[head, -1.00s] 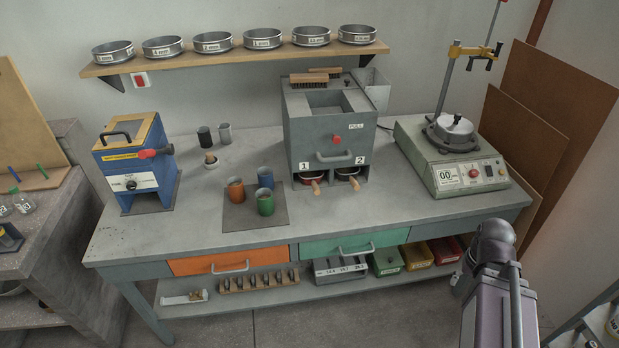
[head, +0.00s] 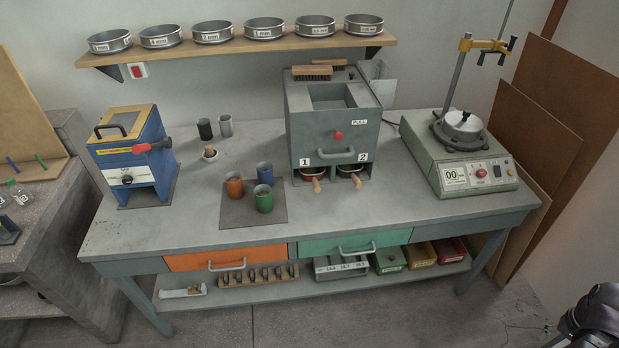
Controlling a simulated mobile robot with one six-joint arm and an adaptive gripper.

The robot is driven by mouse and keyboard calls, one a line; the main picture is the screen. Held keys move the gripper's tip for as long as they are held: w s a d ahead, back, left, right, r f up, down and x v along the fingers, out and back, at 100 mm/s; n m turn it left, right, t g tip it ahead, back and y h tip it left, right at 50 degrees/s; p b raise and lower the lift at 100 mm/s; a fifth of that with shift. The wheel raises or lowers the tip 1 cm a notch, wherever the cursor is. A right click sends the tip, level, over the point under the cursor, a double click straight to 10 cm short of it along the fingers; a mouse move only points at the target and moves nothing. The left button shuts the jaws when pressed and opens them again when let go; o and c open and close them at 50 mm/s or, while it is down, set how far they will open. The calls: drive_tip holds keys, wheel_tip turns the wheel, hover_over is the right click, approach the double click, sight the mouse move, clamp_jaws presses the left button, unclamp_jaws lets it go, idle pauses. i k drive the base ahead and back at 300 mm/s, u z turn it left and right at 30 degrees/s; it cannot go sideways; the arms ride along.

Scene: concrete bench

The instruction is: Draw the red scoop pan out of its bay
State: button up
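The red scoop pan (head: 311,174) sits in the left bay, marked 1, at the foot of the grey box-shaped divider (head: 308,145) on the bench. Its wooden handle sticks out of the bay toward the front. A dark pan (head: 349,169) with a similar wooden handle sits in the right bay, marked 2. Most of both pans is hidden inside the bays. My gripper's fingers are not in view; only a dark part of my arm shows at the bottom right corner, well away from the pans.
The bench top (head: 330,212) is clear in front of the bays. Orange, blue and green cups (head: 264,202) stand on a dark mat to the left. A sieve shaker (head: 470,174) stands to the right. A blue machine (head: 137,160) is at the far left.

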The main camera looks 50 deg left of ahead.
sight(315, 175)
drive_tip(key=z, duration=0.1)
drive_tip(key=k, duration=1)
drive_tip(key=u, duration=1.95)
drive_tip(key=i, duration=0.75)
drive_tip(key=z, duration=0.15)
